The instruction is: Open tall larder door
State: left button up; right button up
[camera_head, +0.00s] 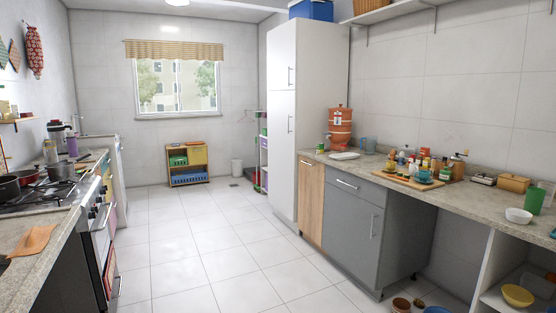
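The tall white larder (311,125) stands against the right wall, past the far end of the right counter. Its front faces left and has an upper door (281,63) and a long lower door (282,155), both shut. The upper door has a vertical handle (290,77) and the lower door has a vertical handle (290,123), each near the right edge of its door. Neither of my grippers shows in this view.
The white tiled floor (200,250) is open from the foreground to the larder. A counter with a gas hob (45,192) runs along the left. A grey cabinet (350,225) and wooden panel (311,200) stand right, beside the larder. Brown pots (401,305) sit on the floor.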

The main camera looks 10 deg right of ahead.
aim_at(281, 105)
jog(key=i, duration=4.85)
jog(key=i+j, duration=0.1)
jog(key=i, duration=0.4)
jog(key=i+j+z, duration=0.15)
jog(key=i, duration=0.3)
jog(key=i+j, duration=0.15)
jog(key=i, duration=0.35)
jog(key=l+z, duration=0.05)
